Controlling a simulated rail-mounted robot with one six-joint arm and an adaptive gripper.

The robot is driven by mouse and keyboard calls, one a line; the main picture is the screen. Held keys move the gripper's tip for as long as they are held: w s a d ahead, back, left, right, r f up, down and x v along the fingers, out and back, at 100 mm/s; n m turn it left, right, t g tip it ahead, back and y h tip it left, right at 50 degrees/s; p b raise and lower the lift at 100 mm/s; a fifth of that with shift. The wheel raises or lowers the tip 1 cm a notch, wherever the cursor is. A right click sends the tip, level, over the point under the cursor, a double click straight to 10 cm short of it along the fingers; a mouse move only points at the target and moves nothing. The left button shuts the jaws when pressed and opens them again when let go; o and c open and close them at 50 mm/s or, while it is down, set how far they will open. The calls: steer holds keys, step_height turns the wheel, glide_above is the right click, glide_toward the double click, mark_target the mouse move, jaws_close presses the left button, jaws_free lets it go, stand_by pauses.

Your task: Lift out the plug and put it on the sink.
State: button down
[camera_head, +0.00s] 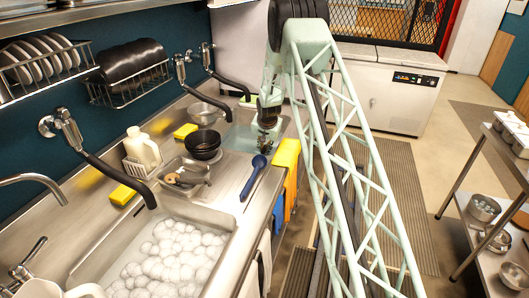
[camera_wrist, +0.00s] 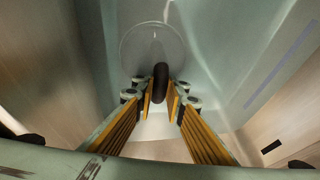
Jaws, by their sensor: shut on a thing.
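The black plug (camera_wrist: 161,83) shows in the wrist view as an upright, narrow rounded piece between my fingertips. My gripper (camera_wrist: 160,98) is shut on it. A pale round disc (camera_wrist: 150,40) lies just beyond it on the basin floor; I cannot tell whether it is part of the plug or the drain. In the head view my gripper (camera_head: 265,143) is down in the far sink basin (camera_head: 236,141), which holds greenish water. The plug cannot be made out there. The steel sink top (camera_head: 228,178) runs along the near side of this basin.
A blue ladle (camera_head: 254,175), dark bowls (camera_head: 203,142), a metal tray (camera_head: 188,172) and a yellow sponge (camera_head: 186,131) stand near the basin. A black faucet spout (camera_head: 230,84) reaches over it. The near basin (camera_head: 160,262) is full of white foam. Cloths (camera_head: 286,160) hang at the front edge.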

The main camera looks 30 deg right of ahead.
steer(key=shift+r+p, duration=0.6)
steer(key=shift+r, duration=3.75)
steer(key=shift+r, duration=0.15)
step_height(320, 180, up, 8)
steer(key=p, duration=0.2)
step_height(320, 180, up, 8)
steer(key=p, duration=0.3)
steer(key=shift+r, duration=0.2)
steer(key=shift+d, duration=0.1)
